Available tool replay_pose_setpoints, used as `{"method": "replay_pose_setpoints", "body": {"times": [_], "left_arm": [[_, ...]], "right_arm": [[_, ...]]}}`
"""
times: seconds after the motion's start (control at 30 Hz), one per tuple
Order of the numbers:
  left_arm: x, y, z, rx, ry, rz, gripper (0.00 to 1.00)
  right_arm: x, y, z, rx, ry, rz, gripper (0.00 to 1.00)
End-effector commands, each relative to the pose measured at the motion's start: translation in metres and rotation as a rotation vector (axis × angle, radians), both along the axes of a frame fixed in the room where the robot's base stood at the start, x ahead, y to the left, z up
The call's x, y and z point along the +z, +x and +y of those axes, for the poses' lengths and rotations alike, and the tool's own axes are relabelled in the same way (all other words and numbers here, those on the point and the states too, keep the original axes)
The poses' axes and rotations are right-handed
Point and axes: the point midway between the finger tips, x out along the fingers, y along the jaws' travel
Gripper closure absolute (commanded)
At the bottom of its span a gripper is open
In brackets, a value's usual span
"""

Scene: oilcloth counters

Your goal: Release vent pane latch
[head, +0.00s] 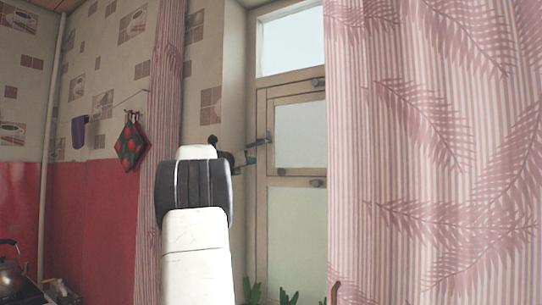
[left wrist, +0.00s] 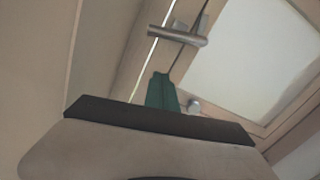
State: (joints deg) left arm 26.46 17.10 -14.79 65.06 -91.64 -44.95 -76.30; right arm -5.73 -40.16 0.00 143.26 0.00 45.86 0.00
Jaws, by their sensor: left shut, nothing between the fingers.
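The vent pane (head: 300,132) is a small framed glass pane in the window, left of the pink curtain in the head view. Its latch (head: 264,139) is a small metal handle on the pane's left frame. In the left wrist view the latch (left wrist: 178,36) is a grey bar across the frame, just beyond my fingertips. My left gripper (head: 249,154) is beside the frame near the latch, partly hidden by my white arm. Its green fingers (left wrist: 162,92) are together and empty. I cannot tell whether they touch the latch. My right gripper is not in view.
A striped pink curtain (head: 430,150) covers the right side; a narrower one (head: 160,130) hangs at left. Other window latches (head: 318,183) sit on the frame. Green plants (head: 288,298) stand below the window. A kettle (head: 12,275) is at lower left.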

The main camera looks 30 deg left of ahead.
Motion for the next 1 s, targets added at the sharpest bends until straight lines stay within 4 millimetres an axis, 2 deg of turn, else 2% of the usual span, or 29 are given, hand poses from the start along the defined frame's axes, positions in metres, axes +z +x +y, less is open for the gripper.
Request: {"method": "replay_pose_setpoints", "body": {"times": [0.03,0.6,0.73,1.0], "left_arm": [[0.005,-0.01,0.002,0.005,0.002,-0.005,1.0],[0.001,-0.088,0.008,0.006,0.001,-0.006,1.0],[0.0,-0.096,0.008,0.005,0.001,-0.005,1.0],[0.0,-0.099,0.008,0.004,0.001,-0.005,1.0]], "right_arm": [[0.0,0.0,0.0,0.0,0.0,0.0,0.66],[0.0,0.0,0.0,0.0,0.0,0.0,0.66],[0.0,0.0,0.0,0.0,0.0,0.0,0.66],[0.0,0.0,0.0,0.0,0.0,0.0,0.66]]}}
